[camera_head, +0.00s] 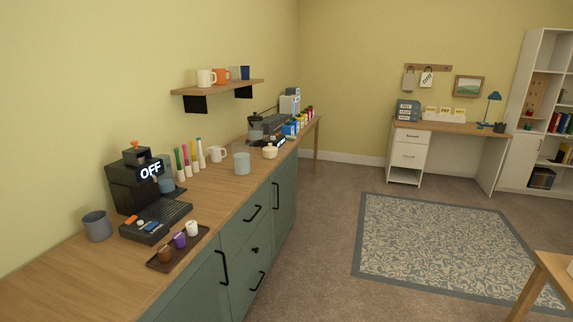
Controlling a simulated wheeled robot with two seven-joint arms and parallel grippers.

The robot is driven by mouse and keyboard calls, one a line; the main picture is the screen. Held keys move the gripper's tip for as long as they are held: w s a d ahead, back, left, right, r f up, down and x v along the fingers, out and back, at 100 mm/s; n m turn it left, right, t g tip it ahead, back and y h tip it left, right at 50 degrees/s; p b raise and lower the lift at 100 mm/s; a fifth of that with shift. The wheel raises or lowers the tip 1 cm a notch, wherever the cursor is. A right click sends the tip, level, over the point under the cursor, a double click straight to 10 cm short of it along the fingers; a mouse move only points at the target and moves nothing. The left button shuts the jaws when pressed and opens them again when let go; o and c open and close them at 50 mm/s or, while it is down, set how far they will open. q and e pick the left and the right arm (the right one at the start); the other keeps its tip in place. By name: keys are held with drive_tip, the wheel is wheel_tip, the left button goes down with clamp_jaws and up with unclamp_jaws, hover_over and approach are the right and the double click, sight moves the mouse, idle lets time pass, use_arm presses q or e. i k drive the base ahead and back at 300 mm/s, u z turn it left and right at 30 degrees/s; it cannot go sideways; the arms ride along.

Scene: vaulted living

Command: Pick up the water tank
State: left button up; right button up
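I cannot tell for sure which thing is the water tank. A plain blue-grey cylindrical container (242,163) stands upright on the wooden counter (215,185), near its front edge and to the right of the coffee machine. A darker grey vessel (97,226) stands at the left of the black coffee machine (138,190), which shows "OFF". A small blue-grey part (166,186) sits at the machine's right side, partly hidden. Neither of my grippers is in view.
A dark tray (178,250) with several small cups lies in front of the machine. Coloured tubes (190,158), a white mug (217,154) and a cream pot (270,152) stand near the container. A shelf (218,87) hangs above. Carpet beside the green cabinets (240,250) is clear.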

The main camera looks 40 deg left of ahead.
sight(166, 181)
drive_tip(key=z, duration=0.05)
drive_tip(key=i, duration=2.4)
drive_tip(key=u, duration=0.3)
drive_tip(key=i, duration=1.75)
drive_tip(key=u, duration=1.65)
drive_tip(key=i, duration=1)
drive_tip(key=u, duration=1.4)
drive_tip(key=i, duration=0.5)
drive_tip(key=u, duration=0.2)
